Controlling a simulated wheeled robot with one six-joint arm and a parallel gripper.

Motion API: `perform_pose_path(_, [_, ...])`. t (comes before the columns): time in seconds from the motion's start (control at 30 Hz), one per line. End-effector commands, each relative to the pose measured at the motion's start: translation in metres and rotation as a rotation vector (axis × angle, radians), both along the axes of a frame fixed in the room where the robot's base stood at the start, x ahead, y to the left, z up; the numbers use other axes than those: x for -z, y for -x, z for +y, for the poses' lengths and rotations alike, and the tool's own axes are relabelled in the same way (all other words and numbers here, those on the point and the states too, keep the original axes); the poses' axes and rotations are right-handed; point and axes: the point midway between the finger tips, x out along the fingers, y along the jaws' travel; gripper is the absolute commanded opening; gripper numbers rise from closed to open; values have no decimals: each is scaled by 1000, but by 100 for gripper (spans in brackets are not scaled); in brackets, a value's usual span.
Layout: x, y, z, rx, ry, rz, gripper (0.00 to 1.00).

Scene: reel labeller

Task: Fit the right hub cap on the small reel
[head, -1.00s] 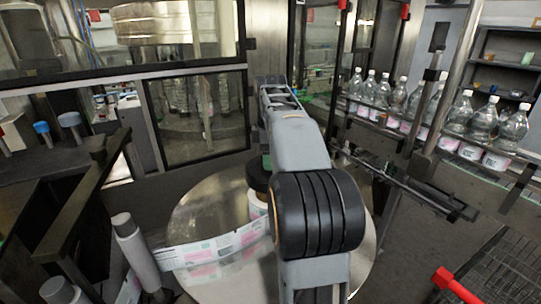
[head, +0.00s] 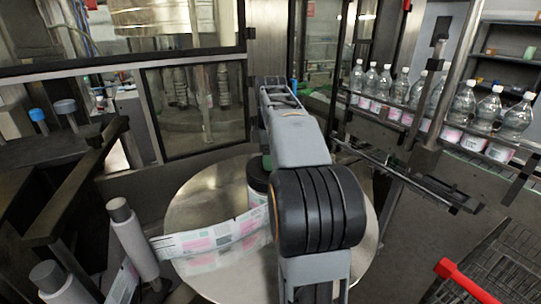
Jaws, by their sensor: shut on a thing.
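My gripper is not in view; my own arm covers the middle of the head view and hides what lies behind it. Whatever my gripper holds does not show. A dark-topped roll (head: 258,178) stands on a round metal plate (head: 205,198), partly hidden by my arm. A printed label strip (head: 212,238) runs from it to the left. I cannot tell whether this roll is the small reel. A blue cap-like piece (head: 38,115) and a grey-blue one (head: 65,107) top short posts at the left; I cannot tell whether either is a hub cap.
Grey rollers (head: 133,238) stand left of the plate, beside dark machine frames. A row of clear bottles (head: 400,92) stands on a conveyor at the right. A red handle (head: 465,280) and a dark wire basket (head: 500,245) are at the lower right. Glazed panels (head: 200,110) close off the back.

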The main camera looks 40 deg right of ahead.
Motion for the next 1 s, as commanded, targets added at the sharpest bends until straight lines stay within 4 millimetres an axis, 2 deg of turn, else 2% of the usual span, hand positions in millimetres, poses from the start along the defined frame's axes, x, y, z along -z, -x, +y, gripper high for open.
perform_pose_path(0.4, [4,0,0,0,1,-2,29])
perform_pose_path(0.43, [4,0,0,0,1,-2,64])
perform_pose_path(0.73, [5,0,0,0,1,-1,92])
perform_pose_path(1.0, [3,0,0,0,0,0,92])
